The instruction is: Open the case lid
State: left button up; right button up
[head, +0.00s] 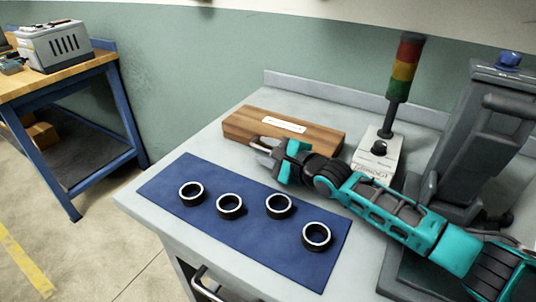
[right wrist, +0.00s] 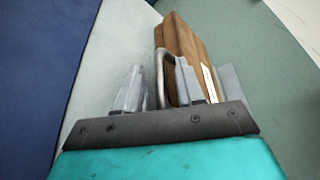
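The case is a closed wooden box (head: 240,127) with a white label on its front, lying at the back of the grey workbench. My right gripper (head: 262,151) is just in front of the case, near its left part, with its fingers apart. In the right wrist view, the wooden case (right wrist: 177,38) stands beyond the fingers of my right gripper (right wrist: 157,77). A curved metal bar, seemingly a handle, shows between the fingers; I cannot tell whether they touch it. My left gripper is not in view.
A blue mat (head: 175,172) with several dark rings (head: 230,206) lies at the front of the workbench (head: 140,204). A signal-light tower (head: 403,75) stands right of the case, and a large grey machine (head: 465,140) is at the far right.

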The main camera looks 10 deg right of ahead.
grip_shut()
dwell(0.3)
dwell(0.3)
